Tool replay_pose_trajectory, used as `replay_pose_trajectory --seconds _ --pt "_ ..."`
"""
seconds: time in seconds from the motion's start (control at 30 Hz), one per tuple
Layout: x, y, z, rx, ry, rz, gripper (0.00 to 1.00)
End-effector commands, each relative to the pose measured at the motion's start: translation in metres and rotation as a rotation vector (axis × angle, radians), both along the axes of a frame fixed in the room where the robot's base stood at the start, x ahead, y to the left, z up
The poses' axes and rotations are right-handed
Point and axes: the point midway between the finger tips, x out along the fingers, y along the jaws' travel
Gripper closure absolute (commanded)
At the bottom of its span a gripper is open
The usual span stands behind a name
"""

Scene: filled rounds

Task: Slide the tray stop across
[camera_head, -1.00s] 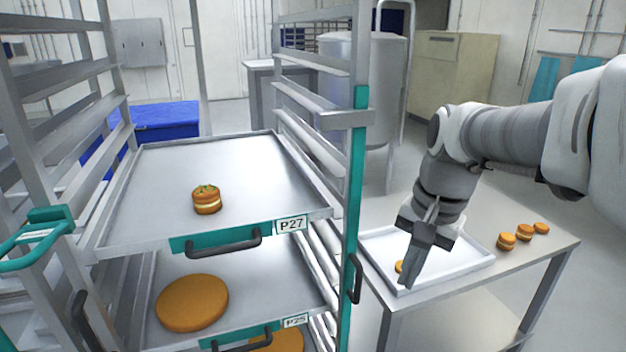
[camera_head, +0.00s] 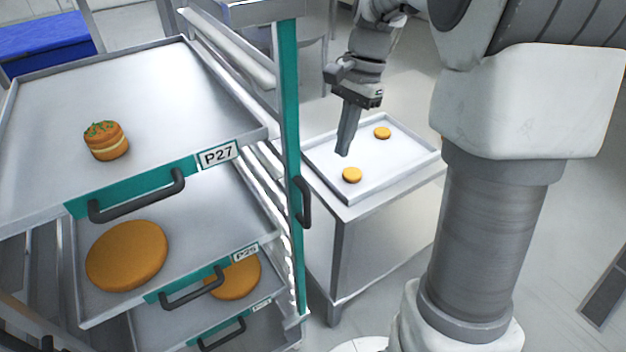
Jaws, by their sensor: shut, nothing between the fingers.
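The tray rack shows at the left, with a teal upright post (camera_head: 289,120) on its right side. A grey bar (camera_head: 258,11) crosses this post near the top edge of the picture. It may be the tray stop, but I cannot tell for sure. Tray P27 (camera_head: 195,92) sits in the rack with a filled round (camera_head: 106,140) on it. My gripper (camera_head: 344,148) is shut and empty.
The side table (camera_head: 385,235) bears a white tray (camera_head: 375,187) with two small rounds. Tray P25 (camera_head: 190,225) and a lower tray (camera_head: 165,330) hold large flat rounds. Dark handles stick out from the tray fronts and the post (camera_head: 303,200).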

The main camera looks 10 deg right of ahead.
Motion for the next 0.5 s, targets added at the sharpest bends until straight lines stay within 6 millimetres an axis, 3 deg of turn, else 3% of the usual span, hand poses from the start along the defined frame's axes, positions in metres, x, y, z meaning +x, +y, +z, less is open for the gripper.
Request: replay_pose_trajectory --seconds 0.37,0.5 --pt "0.000 0.000 -0.001 0.001 0.001 -0.003 1.00" --pt "-0.001 0.002 -0.011 0.001 0.002 -0.002 1.00"
